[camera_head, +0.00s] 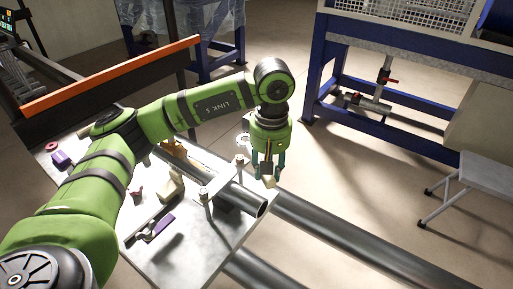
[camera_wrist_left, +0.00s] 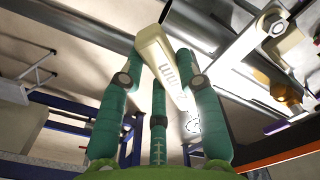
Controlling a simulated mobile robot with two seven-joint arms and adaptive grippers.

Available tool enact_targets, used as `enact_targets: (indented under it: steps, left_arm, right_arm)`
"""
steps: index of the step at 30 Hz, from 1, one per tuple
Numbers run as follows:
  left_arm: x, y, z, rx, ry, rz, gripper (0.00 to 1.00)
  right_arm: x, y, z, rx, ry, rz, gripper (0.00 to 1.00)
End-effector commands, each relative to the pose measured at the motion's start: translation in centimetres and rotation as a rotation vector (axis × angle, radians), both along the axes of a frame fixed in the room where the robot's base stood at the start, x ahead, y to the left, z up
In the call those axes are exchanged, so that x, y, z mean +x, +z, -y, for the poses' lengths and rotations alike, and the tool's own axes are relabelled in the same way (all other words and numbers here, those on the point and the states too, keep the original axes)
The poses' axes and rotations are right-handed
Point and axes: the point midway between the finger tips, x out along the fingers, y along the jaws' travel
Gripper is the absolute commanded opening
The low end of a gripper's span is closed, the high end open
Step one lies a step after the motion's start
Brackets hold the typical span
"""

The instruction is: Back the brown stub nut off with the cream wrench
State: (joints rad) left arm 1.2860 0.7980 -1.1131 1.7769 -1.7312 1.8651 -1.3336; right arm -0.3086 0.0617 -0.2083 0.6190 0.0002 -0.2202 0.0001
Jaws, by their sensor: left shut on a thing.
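My left gripper (camera_head: 268,172) is above the right end of the workbench, beside the open end of a grey pipe (camera_head: 242,196). Its teal fingers (camera_wrist_left: 160,80) are closed around the cream wrench (camera_wrist_left: 165,62), which has dark markings along its side. A small cream part of the wrench (camera_head: 268,182) shows below the fingers in the head view. A brown-orange piece (camera_wrist_left: 281,88) is at the right of the wrist view, apart from the wrench; I cannot tell whether it is the stub nut. My right gripper is not in view.
The grey workbench (camera_head: 185,255) carries a cream block (camera_head: 171,188), purple-handled tools (camera_head: 160,226) and upright bolts beside the pipe. Long dark pipes (camera_head: 350,240) run on the right. A blue frame (camera_head: 316,80) and a grey step stool (camera_head: 485,175) stand beyond open floor.

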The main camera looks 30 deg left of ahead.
Motion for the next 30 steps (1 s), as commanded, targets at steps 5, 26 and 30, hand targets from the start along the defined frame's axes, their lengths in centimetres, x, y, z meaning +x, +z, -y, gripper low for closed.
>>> enact_targets:
  steps: [5,26,30]
  left_arm:
    - [1.5,1.2,-0.9,-0.005,0.193,0.001,0.0]
    - [1.4,-1.0,-0.8,-0.004,0.201,0.001,0.0]
    - [1.4,-2.5,-0.8,-0.004,0.201,0.001,0.0]
  right_arm:
    - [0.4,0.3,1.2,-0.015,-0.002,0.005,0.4]
    - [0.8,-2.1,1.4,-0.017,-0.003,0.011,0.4]
    - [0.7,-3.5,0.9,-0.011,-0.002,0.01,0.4]
